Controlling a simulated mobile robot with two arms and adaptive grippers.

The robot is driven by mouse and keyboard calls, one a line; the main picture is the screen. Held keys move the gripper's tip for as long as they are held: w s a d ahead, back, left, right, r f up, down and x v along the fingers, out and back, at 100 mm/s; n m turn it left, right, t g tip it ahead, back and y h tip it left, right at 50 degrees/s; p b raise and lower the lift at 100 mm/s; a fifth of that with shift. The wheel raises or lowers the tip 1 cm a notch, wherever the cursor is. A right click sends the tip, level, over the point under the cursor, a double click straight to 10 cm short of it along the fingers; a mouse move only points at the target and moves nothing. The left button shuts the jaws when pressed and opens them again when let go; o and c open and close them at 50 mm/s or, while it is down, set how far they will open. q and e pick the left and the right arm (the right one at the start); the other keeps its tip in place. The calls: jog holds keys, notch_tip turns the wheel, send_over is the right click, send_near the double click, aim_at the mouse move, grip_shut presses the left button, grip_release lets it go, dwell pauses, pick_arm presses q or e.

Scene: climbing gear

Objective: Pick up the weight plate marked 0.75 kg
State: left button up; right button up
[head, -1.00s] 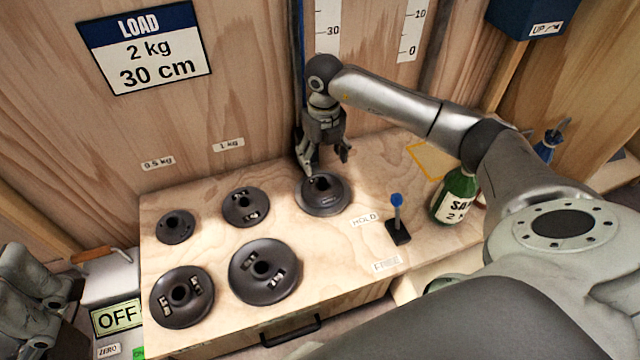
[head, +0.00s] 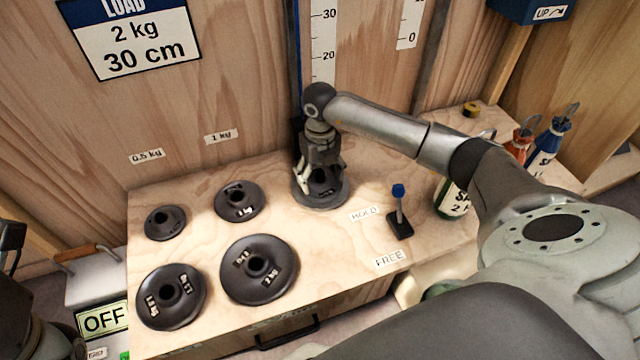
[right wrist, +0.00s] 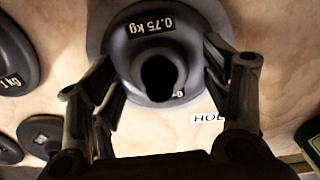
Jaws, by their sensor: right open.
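My right gripper (head: 319,186) is open, pointing down over this plate. In the right wrist view the fingers of the gripper (right wrist: 162,82) stand on either side of the hub, with a gap around it. I cannot tell whether the fingertips touch the plate. My left gripper is not clearly in view.
Several other dark plates lie to the left, among them a 1 kg plate (head: 240,203) and a 2 kg plate (head: 259,270). A blue-tipped lever (head: 399,205) stands to the right by the HOLD label (head: 364,213). A green bottle (head: 449,205) is partly behind my arm.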

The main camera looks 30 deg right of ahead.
grip_shut()
jog(key=shift+r, duration=0.15)
dwell(0.4)
jog(key=shift+r, duration=0.1)
